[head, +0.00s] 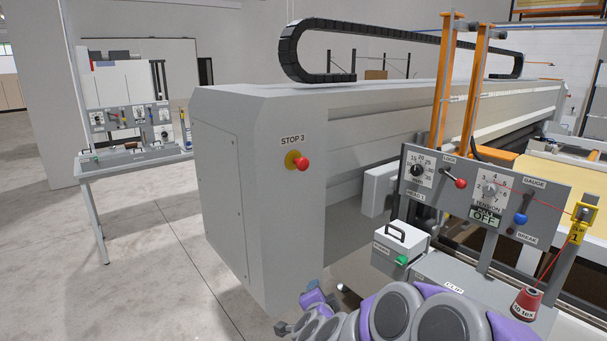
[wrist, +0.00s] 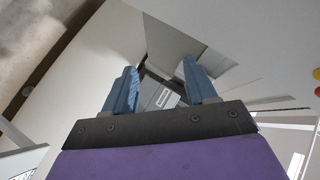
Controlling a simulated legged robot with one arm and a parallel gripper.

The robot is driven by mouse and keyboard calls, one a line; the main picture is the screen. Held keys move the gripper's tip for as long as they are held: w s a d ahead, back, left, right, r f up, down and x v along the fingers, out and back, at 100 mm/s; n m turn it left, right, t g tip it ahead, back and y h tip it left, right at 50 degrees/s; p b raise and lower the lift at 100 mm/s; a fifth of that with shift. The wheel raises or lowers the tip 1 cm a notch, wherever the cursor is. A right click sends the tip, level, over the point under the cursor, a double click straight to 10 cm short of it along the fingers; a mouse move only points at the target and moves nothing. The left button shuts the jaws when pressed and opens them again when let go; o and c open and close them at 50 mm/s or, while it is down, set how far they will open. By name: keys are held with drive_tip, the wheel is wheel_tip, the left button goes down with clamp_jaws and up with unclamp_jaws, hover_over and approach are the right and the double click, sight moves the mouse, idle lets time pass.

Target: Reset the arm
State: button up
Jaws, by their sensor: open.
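My arm (head: 395,312) shows as purple and grey links folded low at the bottom of the head view, in front of the grey machine housing (head: 228,180). Its end lies near the foot of the housing, but the fingers cannot be made out there. In the wrist view my gripper (wrist: 161,84) has two blue fingers spread apart, with nothing between them. Beyond the fingers are pale slanted panels and a small dark-edged label, apart from the fingertips as far as I can tell.
A red stop button (head: 302,164) is on the housing. Open floor (head: 150,270) lies left.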

drive_tip(key=s+a+r+n+g+y, duration=0.25)
drive_tip(key=s+n, duration=0.25)
drive_tip(key=s, duration=0.3)
drive_tip(key=s+a+r+n+g+y, duration=0.1)
drive_tip(key=s+a+n+g+y, duration=0.25)
drive_tip(key=s, duration=0.35)
drive_tip(key=s+d+n+g+h, duration=0.1)
drive_tip(key=s+d+g, duration=0.2)
drive_tip(key=s, duration=0.7)
drive_tip(key=s+d+f+n+g+h, duration=0.1)
drive_tip(key=s+d+g+h, duration=0.1)
drive_tip(key=s+d, duration=0.5)
drive_tip(key=s+d+n+g+h, duration=0.1)
drive_tip(key=s+d+g, duration=0.3)
drive_tip(key=s, duration=0.8)
drive_tip(key=shift+s+d+f+n+h, duration=0.25)
drive_tip(key=shift+d+n+h, duration=0.2)
drive_tip(key=shift+d, duration=0.45)
